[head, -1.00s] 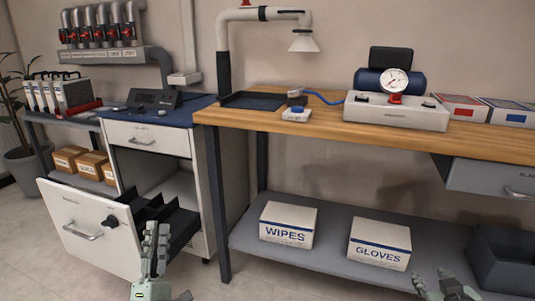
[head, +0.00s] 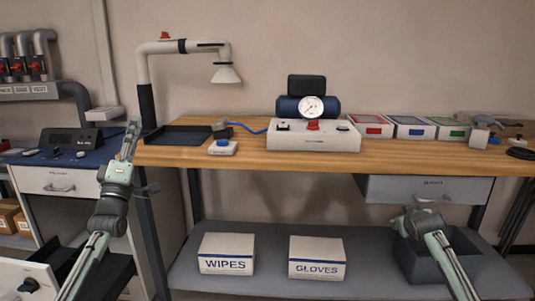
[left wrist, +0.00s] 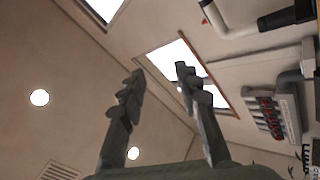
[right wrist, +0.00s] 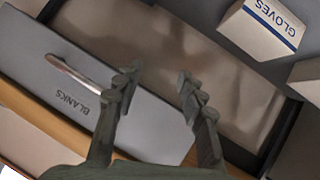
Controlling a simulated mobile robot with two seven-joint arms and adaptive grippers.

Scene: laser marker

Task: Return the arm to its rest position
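My left gripper (head: 132,132) points upward in the head view, in front of the left end of the wooden bench. In the left wrist view its two fingers (left wrist: 158,76) stand apart with nothing between them, and the camera faces the ceiling. My right gripper (head: 415,214) is low at the right in the head view, in front of the grey bin and below the bench drawer. In the right wrist view its fingers (right wrist: 156,78) are apart and empty, with the drawer marked BLANKS (right wrist: 85,85) behind them.
The wooden bench (head: 320,160) carries a gauge device (head: 313,135) and coloured boxes (head: 410,127). WIPES (head: 226,254) and GLOVES (head: 316,258) boxes sit on the lower shelf, beside a grey bin (head: 425,270). An open white drawer (head: 25,277) juts out at lower left.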

